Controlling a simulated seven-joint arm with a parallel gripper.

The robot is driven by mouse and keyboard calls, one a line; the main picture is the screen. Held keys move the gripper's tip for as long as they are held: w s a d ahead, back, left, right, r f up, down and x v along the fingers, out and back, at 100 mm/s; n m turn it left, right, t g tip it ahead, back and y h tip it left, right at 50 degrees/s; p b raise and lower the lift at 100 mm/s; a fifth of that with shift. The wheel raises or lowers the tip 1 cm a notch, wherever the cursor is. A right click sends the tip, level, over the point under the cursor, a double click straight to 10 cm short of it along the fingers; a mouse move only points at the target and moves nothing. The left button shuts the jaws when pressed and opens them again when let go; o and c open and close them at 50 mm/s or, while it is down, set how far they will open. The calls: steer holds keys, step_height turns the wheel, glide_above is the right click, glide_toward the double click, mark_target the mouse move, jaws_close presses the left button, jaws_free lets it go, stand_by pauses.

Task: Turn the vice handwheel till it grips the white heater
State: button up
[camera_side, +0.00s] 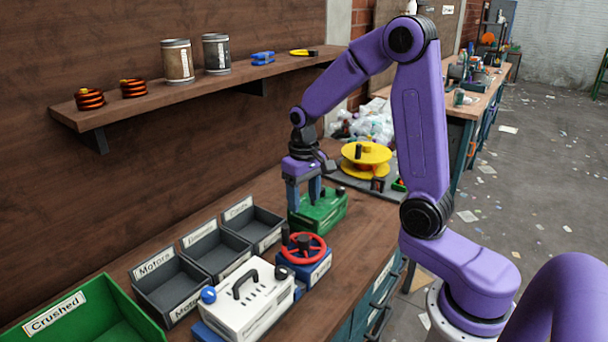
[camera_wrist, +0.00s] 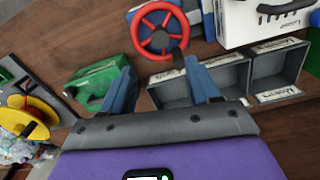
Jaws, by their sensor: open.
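The vice's red handwheel (camera_side: 304,247) has a dark knob and sits on a blue block (camera_side: 312,270) at the right end of the white heater. It also shows in the wrist view (camera_wrist: 160,43). The white heater (camera_side: 250,308) has a black handle and lies on a blue base; it shows at the top right of the wrist view (camera_wrist: 240,33). I cannot tell whether the vice touches it firmly. My gripper (camera_side: 304,198) points down beyond the handwheel, beside a green case. Its fingers (camera_wrist: 161,82) are apart with nothing between them.
The green case (camera_side: 325,212) stands close to my fingers. Grey labelled bins (camera_side: 172,290) line the wall side, with a green "Crushed" bin (camera_side: 85,308) at front left. A yellow spool (camera_side: 366,172) stands behind. A shelf (camera_side: 190,92) runs along the wall above.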

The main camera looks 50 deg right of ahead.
step_height(320, 180, up, 6)
steer(key=shift+f, duration=0.1)
steer(key=shift+a, duration=0.1)
stand_by(0.3)
